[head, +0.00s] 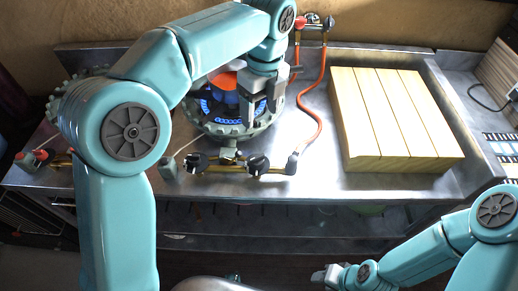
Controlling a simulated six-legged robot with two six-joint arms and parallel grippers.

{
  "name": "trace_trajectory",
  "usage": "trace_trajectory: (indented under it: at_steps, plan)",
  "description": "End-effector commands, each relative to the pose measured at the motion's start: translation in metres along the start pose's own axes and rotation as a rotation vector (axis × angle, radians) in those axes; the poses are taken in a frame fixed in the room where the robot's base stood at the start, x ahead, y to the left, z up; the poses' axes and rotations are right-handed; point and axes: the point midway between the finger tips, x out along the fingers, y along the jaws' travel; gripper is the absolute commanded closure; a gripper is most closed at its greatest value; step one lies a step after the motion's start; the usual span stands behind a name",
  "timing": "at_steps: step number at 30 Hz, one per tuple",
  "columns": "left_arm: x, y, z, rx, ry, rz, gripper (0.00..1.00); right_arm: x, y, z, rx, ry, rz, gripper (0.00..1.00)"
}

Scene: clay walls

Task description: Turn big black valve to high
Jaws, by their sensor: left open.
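Two black valve knobs sit on a brass pipe at the front of the gas burner (228,125), one on the left (196,162) and one on the right (258,165). The right knob looks slightly bigger; I cannot read any setting marks. Blue flames show in the burner, around an orange-red piece. My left gripper (260,103) is open and points down over the right part of the burner, behind the right knob and apart from it. It hides part of the burner. My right gripper (328,277) is low at the front, away from the valves; its jaw opening is unclear.
A red hose (312,110) runs from the right end of the pipe up to red-handled fittings (315,22) at the back. A slatted wooden board (395,120) fills the right of the metal counter (300,180). Another burner is partly hidden behind my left arm.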

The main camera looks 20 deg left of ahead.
Motion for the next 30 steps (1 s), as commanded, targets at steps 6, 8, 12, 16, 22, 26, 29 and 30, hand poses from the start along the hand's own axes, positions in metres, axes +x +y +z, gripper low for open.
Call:
trace_trajectory:
  at_steps: [6,8,12,16,22,26,29,30]
  plan:
    - [0.035,0.005,-0.003,0.001,0.001,0.005,0.31,0.01,0.004,0.0,0.0,-0.001,0.0,0.57]
    - [0.049,0.006,-0.003,0.001,0.002,0.006,0.31,0.013,0.005,0.0,0.0,-0.001,0.0,0.57]
    - [0.083,0.006,-0.004,-0.001,0.002,0.006,0.31,0.019,0.007,0.0,0.0,-0.001,0.0,0.57]
    - [0.114,0.006,-0.004,0.001,0.002,0.006,0.31,0.023,0.008,0.0,0.0,-0.001,0.0,0.57]
    - [0.147,0.004,-0.003,-0.001,0.002,0.004,0.31,0.027,0.01,0.0,0.0,0.0,0.0,0.57]
    - [0.159,0.003,-0.002,-0.001,0.0,0.002,0.31,0.028,0.01,0.0,0.0,0.0,0.0,0.57]
    - [0.162,0.002,-0.002,-0.001,0.0,0.001,0.31,0.028,0.01,0.0,0.0,0.0,0.0,0.57]
    - [0.163,0.002,-0.002,-0.001,0.0,0.001,0.31,0.028,0.01,0.0,0.0,0.0,0.0,0.57]
